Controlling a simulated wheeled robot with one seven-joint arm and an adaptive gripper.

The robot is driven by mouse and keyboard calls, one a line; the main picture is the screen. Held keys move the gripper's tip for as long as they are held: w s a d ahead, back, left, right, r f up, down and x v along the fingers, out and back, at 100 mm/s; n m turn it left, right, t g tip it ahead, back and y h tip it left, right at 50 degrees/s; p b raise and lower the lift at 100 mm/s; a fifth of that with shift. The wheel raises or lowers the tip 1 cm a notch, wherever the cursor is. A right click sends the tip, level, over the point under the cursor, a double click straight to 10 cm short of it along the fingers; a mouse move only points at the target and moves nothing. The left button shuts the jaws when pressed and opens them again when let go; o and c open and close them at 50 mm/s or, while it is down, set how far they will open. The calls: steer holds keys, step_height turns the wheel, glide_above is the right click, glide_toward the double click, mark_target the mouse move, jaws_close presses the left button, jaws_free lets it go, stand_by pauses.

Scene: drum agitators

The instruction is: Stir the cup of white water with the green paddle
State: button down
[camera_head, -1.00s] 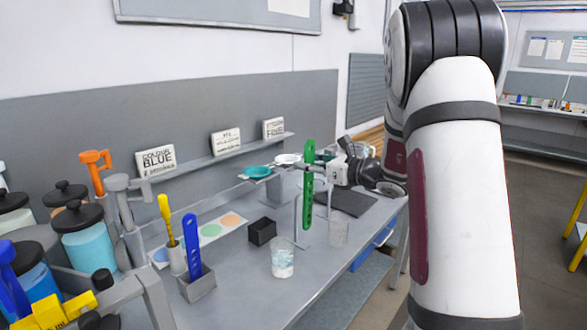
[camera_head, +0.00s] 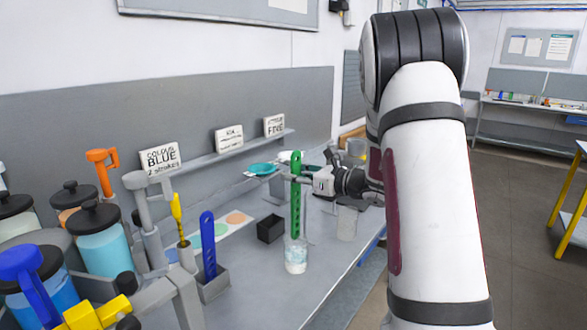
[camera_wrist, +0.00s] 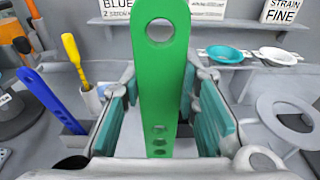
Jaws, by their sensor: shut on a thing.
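The green paddle (camera_head: 296,200) is upright in my gripper (camera_head: 300,181). In the wrist view the paddle (camera_wrist: 163,85) stands between the teal finger pads of my gripper (camera_wrist: 163,118), which is shut on it. The clear cup (camera_head: 296,256) with whitish water in its lower part stands on the grey bench, directly below the paddle in the head view. The paddle's lower end meets the cup's rim line there. I cannot tell how far it reaches inside. The cup is not visible in the wrist view.
A second clear cup (camera_head: 347,222) stands close by on the right. A black box (camera_head: 270,229) is just left. A blue paddle (camera_head: 208,245) stands in a grey holder (camera_head: 214,285), beside a yellow tool (camera_head: 178,218). Lidded jars (camera_head: 101,240) crowd the left.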

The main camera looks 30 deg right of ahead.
mark_target(297, 208)
steer(key=shift+f+b, duration=3.05)
steer(key=shift+f, duration=2)
steer(key=shift+w, duration=0.15)
